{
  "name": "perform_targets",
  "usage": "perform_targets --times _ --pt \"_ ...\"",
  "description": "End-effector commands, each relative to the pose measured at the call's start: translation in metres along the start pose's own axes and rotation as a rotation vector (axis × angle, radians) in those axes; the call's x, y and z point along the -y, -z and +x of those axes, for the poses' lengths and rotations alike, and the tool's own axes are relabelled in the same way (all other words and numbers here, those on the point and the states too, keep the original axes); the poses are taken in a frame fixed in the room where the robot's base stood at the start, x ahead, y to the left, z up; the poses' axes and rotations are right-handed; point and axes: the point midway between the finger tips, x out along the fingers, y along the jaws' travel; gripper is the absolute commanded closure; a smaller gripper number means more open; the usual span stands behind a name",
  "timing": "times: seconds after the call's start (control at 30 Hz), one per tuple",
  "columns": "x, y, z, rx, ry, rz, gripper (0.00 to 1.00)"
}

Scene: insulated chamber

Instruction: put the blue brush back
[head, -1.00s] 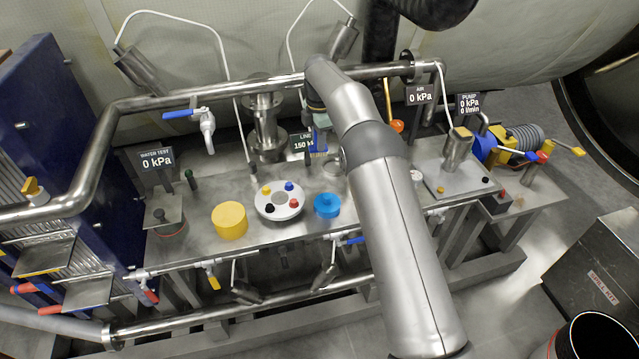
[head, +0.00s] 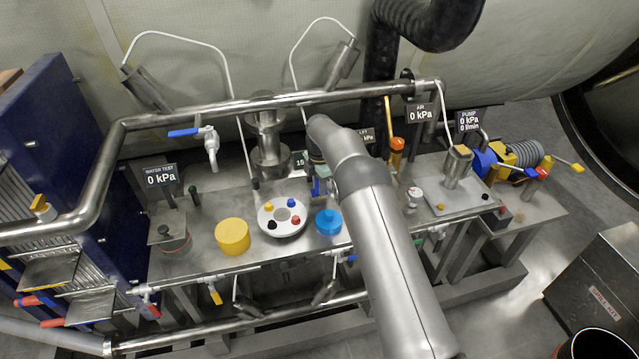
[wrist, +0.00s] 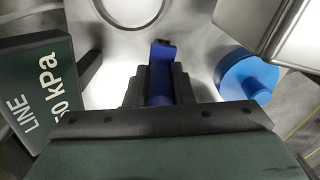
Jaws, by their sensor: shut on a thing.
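The blue brush (wrist: 161,58) is between the dark fingers of my gripper (wrist: 160,85) in the wrist view. Its blue end sticks out past the fingertips; the rest is hidden by the fingers. In the head view my gripper (head: 319,180) points down over the metal bench (head: 200,262), just right of the white disc with coloured knobs (head: 282,231). My gripper is shut on the brush, and a little blue shows there. I cannot tell whether the brush touches the bench.
A blue round cap (head: 328,223) stands close in front of my gripper, and also shows in the wrist view (wrist: 246,78). A yellow cylinder (head: 232,236) stands left. The LINE sign (wrist: 35,90) is close beside the gripper. A steel pipe (head: 230,106) runs along the back.

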Motion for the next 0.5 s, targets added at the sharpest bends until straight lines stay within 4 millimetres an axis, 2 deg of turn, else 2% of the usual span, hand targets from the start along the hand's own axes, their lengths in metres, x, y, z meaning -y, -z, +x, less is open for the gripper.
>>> perform_targets --times 0.13,0.17,0.23,0.5 --pt "0.0 -0.0003 0.0022 0.0 0.0 0.001 1.0" --pt "0.0001 -0.0003 0.0024 0.0 0.0 0.001 0.75" --pt "0.0001 -0.0004 0.0013 0.0 0.0 0.001 0.56" --pt "0.0 -0.0004 0.0005 0.0 0.0 0.001 0.56"
